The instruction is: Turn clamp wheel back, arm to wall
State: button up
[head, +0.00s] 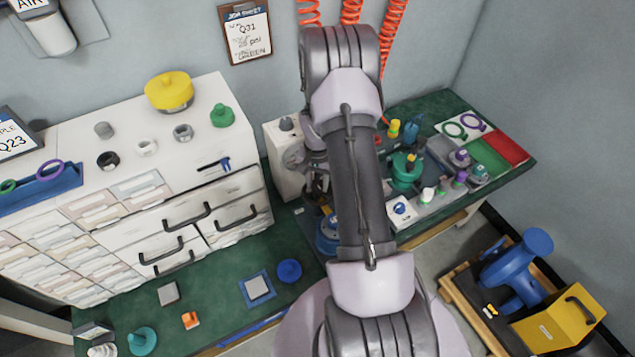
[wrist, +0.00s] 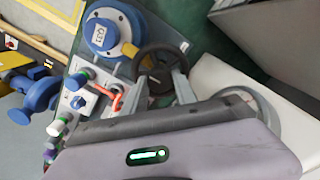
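In the wrist view, a dark round wheel with spokes (wrist: 150,60), which I take for the clamp wheel, lies right at my gripper (wrist: 163,76). The two grey fingers stand apart over the wheel, with part of it between them. I cannot tell whether they press on it. Beside the wheel is a blue round body with a white label (wrist: 100,45) and a yellow part at its side. It shows partly behind my arm in the head view (head: 325,240).
A white box (head: 279,172) with a round grey part stands left of my arm. A white drawer cabinet (head: 90,170) fills the left. Several valves and fittings crowd the green bench (head: 425,105) at right. A wooden pallet (head: 460,300) holds a blue valve and yellow box.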

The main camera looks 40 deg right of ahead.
grip_shut()
dwell(1.1)
